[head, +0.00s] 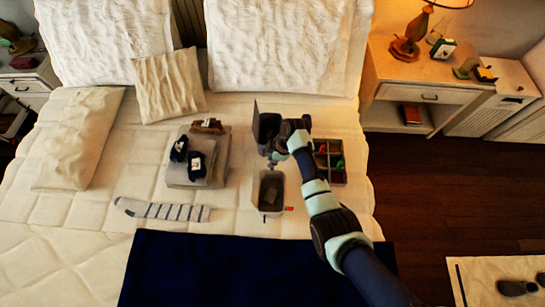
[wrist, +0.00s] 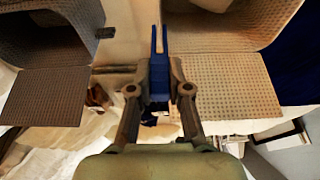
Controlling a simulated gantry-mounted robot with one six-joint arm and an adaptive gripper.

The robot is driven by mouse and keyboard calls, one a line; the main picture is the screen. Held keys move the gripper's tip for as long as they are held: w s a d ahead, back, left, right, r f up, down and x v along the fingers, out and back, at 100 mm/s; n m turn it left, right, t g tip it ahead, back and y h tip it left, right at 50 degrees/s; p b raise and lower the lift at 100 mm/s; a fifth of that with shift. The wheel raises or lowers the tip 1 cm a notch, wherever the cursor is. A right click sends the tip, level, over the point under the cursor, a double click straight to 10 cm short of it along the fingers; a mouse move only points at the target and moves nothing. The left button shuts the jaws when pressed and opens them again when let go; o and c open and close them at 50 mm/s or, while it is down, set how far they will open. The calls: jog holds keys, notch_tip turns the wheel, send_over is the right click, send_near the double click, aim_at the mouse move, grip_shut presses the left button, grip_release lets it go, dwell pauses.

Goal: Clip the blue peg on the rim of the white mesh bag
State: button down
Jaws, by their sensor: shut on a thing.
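My gripper (wrist: 161,84) is shut on the blue peg (wrist: 159,66) in the wrist view. The peg's two prongs point away from the gripper, toward the top of the picture. A pale mesh container (wrist: 235,88), which looks like the white mesh bag, is close on the right; the peg appears beside its edge. I cannot tell whether they touch. In the head view the pale open bag (head: 258,203) stands on the bed, below my gripper (head: 276,157). The peg is not distinct there.
A darker mesh container (wrist: 45,95) is at the left in the wrist view; it stands behind the pale one in the head view (head: 263,124). A divided box (head: 337,177) of coloured items is at the right. Folded laundry (head: 205,171) and a striped sock (head: 165,211) lie left.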

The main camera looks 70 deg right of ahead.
jog(key=shift+f+b, duration=2.55)
jog(key=shift+f, duration=0.35)
jog(key=c, duration=1)
grip_release()
jog(key=v, duration=1.2)
jog(key=shift+s, duration=0.1)
